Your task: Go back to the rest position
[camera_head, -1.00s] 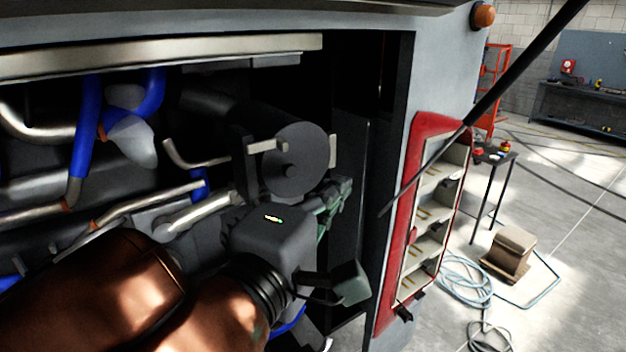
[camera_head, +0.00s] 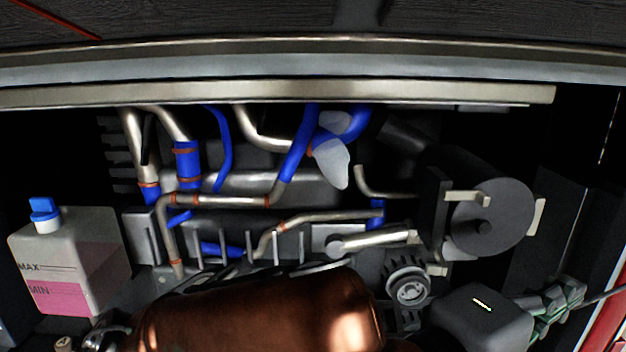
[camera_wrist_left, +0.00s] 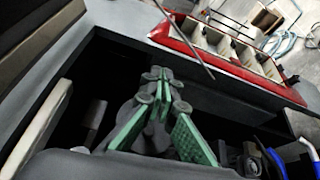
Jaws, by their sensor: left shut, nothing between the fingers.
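My left gripper (camera_head: 560,303) is at the lower right of the head view, with green finger pads pointing right. Behind it are its dark wrist housing (camera_head: 482,318) and my copper-coloured arm, which covers the lower middle. In the left wrist view, the gripper (camera_wrist_left: 158,82) has its fingers meeting at the tips with nothing held. It hangs in front of the dark right end of the engine bay, just below and right of a round grey drum (camera_head: 492,217). I cannot tell how close it is to the drum. My right gripper is in neither view.
The open engine bay holds blue hoses (camera_head: 187,165) and metal pipes. A white tank with pink fluid (camera_head: 75,258) stands at the left. A metal rail (camera_head: 270,93) runs above.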

